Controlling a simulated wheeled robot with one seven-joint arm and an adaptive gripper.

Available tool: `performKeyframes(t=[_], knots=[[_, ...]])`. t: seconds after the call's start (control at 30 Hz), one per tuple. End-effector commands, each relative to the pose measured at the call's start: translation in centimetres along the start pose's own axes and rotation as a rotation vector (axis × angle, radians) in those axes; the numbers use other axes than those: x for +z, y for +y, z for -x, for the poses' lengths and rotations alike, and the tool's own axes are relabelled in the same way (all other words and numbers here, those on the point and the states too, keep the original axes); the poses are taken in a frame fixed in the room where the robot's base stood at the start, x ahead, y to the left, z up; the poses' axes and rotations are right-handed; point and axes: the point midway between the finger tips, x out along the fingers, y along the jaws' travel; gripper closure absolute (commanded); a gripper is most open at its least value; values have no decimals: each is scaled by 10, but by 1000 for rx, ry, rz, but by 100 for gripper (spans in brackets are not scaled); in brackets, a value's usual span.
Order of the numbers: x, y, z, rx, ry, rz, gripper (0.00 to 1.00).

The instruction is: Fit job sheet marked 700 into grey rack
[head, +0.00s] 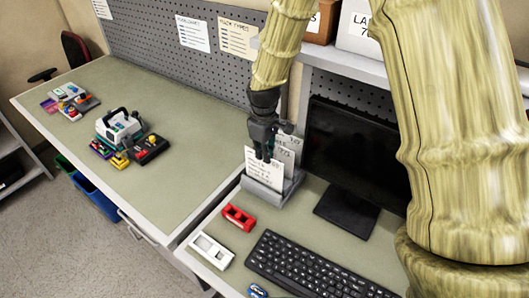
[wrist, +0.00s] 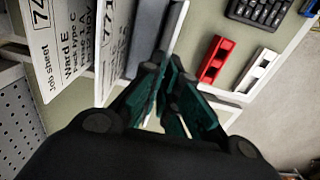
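The grey rack (head: 262,193) stands at the back of the desk, left of the monitor. My gripper (head: 265,154) points down over it, with its fingertips at the top edge of the front white job sheet (head: 264,171). The fingers (wrist: 166,68) are close together and appear shut on this sheet, which is nearly edge-on in the wrist view. Its number cannot be read. It stands about upright, its lower edge at the rack's front part; how deep it sits is hidden. Behind it are a sheet starting 771 (wrist: 112,50) and one starting 74 (wrist: 60,50).
A black monitor (head: 352,150) stands close on the rack's right. A red holder (head: 238,217), a white holder (head: 211,251) and a keyboard (head: 310,268) lie in front.

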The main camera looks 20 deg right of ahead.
Motion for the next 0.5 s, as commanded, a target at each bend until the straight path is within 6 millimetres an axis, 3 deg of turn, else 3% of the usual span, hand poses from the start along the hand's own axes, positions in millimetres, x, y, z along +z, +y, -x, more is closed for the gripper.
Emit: performKeyframes(t=[0.2, 0.37, 0.5], knots=[[0, 0, -2, 0, 0, 0, 100], [0, 0, -2, 0, 0, 0, 72], [0, 0, -2, 0, 0, 0, 70]])
